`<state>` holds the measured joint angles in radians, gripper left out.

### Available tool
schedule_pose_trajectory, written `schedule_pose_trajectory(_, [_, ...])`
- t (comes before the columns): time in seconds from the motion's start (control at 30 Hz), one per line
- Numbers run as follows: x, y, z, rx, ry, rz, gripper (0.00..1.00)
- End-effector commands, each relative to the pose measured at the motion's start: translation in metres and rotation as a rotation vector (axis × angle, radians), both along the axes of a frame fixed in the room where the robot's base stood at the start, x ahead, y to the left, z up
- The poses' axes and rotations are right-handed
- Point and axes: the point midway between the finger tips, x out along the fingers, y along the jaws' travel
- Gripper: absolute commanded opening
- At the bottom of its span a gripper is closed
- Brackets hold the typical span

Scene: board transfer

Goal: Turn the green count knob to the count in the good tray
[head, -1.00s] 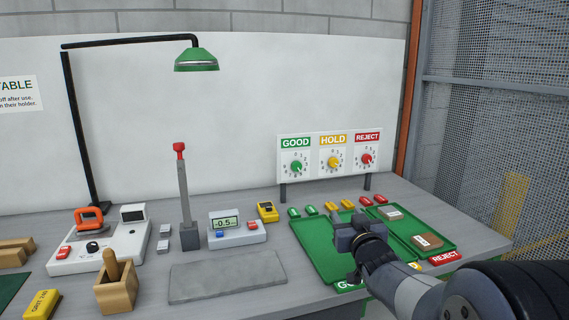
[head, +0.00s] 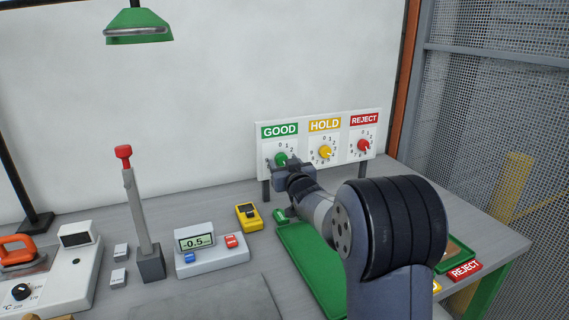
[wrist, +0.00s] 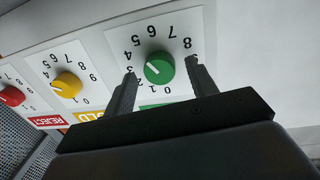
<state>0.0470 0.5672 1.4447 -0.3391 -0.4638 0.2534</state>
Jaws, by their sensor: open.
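The green count knob (head: 282,159) is on the white panel under the GOOD label, with digits around it. In the wrist view the green knob (wrist: 158,68) sits between my gripper's open fingers (wrist: 160,73), and the dial appears upside down. Its white mark is on the knob's left side there, near the 3 and 4; I cannot read it exactly. My gripper (head: 291,170) is in front of the dial, and whether the fingers touch the knob is unclear. The good tray (head: 303,262) is green; its visible part is bare, and my arm hides the rest.
The yellow HOLD knob (head: 325,152) and red REJECT knob (head: 363,146) are to the right on the panel. A green block (head: 279,216) lies behind the tray. A yellow device (head: 248,217) and a scale reading -0.5 (head: 212,250) stand to the left.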

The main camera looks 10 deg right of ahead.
Motion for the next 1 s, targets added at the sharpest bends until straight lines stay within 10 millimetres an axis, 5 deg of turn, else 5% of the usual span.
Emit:
schedule_pose_trajectory(0.27, [0.0016, 0.0003, -0.0002, 0.000, 0.000, 0.000, 0.54])
schedule_pose_trajectory(0.8, [0.0013, 0.0001, 0.0000, 0.000, 0.000, 0.000, 0.12])
schedule_pose_trajectory(1.0, [0.0013, 0.0001, -0.0009, -0.009, -0.002, 0.000, 0.10])
